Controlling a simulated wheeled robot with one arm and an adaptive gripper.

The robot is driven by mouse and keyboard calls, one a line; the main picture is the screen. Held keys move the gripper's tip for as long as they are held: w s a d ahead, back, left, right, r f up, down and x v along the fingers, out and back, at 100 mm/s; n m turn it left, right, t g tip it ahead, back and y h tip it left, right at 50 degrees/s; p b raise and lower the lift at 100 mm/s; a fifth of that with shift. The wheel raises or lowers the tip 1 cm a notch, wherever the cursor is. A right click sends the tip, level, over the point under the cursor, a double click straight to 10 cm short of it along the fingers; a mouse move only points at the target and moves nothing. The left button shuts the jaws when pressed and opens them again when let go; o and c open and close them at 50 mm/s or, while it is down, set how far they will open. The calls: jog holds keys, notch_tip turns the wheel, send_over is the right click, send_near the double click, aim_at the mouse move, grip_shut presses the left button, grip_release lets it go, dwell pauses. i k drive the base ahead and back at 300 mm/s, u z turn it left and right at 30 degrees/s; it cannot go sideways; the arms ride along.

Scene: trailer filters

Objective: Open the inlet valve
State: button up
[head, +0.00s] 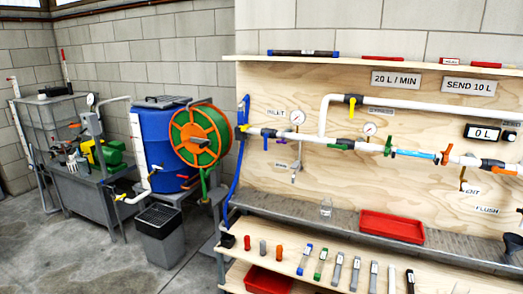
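A small yellow handle (244,127) is at the pipe's far left end, beside the blue hose (236,170). I cannot tell which of these is the inlet valve, or how its handle is turned. My gripper is not in view.
A shelf below the board holds a red tray (392,227) and a clear cup (326,208). At left stand a blue drum (165,145) with a hose reel (200,135) and a dark bin (160,235). The left floor is open.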

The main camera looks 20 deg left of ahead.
aim_at(266, 136)
jog(key=u, duration=0.6)
jog(key=i, duration=0.55)
jog(key=u, duration=0.65)
jog(key=i, duration=1.35)
jog(key=z, duration=0.3)
jog(key=k, duration=0.5)
jog(key=z, duration=0.6)
jog(key=i, duration=0.85)
jog(key=u, duration=2.55)
